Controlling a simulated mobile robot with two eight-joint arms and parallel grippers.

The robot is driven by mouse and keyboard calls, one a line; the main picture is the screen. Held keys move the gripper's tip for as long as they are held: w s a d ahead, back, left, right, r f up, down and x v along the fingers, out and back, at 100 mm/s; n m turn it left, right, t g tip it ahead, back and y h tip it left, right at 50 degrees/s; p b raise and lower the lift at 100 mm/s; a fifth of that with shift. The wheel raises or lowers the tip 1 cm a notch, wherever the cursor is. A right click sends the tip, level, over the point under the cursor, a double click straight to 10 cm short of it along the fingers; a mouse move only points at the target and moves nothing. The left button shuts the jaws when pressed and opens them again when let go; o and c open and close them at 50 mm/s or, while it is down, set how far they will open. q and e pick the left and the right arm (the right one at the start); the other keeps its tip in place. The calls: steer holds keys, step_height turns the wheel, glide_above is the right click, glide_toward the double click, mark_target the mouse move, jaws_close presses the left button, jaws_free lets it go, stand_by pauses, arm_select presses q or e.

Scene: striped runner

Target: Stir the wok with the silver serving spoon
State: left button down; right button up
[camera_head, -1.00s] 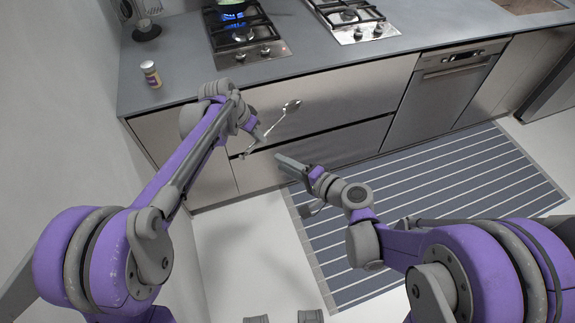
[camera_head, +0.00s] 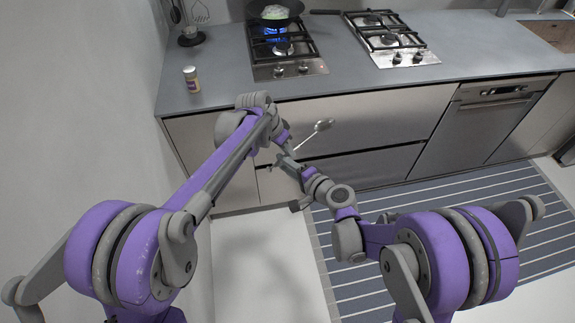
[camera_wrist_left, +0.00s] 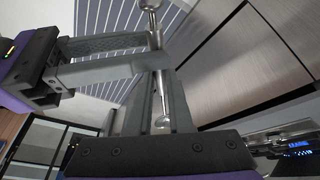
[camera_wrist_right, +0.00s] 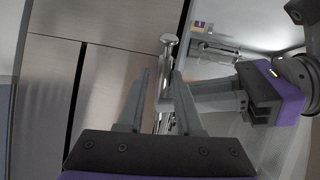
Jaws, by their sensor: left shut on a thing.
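The wok (camera_head: 259,16), dark with pale green food in it, sits on the lit back burner of the left hob. The silver serving spoon (camera_head: 322,126) is in the air before the cabinet fronts, bowl towards the upper right. My left gripper (camera_head: 284,158) is shut on its handle, which also shows in the left wrist view (camera_wrist_left: 157,85). My right gripper (camera_wrist_right: 160,72) reaches in from the side, its fingers apart on either side of the spoon's handle (camera_wrist_right: 159,88). The two grippers are close together and partly hide each other in the head view.
A small jar (camera_head: 191,79) stands near the counter's left edge, with a utensil stand (camera_head: 192,38) behind it. A second hob (camera_head: 392,42) is to the right. The counter front and drawers lie beyond the grippers. The striped runner (camera_head: 400,230) lies on the floor.

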jaws_close()
arm_select(q)
steer(key=c, duration=0.7)
jaws_free()
steer(key=shift+c, duration=0.2)
steer(key=shift+r, duration=0.15)
steer(key=v, duration=1.1)
steer(key=s+a+f+n+t+y, duration=0.1)
steer(key=s+a+f+n, duration=0.1)
steer(key=s, duration=0.7)
steer(key=s+a+f+n+y, duration=0.1)
steer(key=s+a+f+n, duration=0.2)
steer(key=s, duration=0.6)
steer(key=s+a+f+n+t+y, duration=0.1)
steer(key=s+a+f+n, duration=0.2)
steer(key=s, duration=0.7)
steer(key=a+f, duration=0.2)
steer(key=a, duration=0.2)
steer(key=shift+f+t+y, duration=0.3)
steer(key=shift+f, duration=0.1)
steer(key=shift+w, duration=0.1)
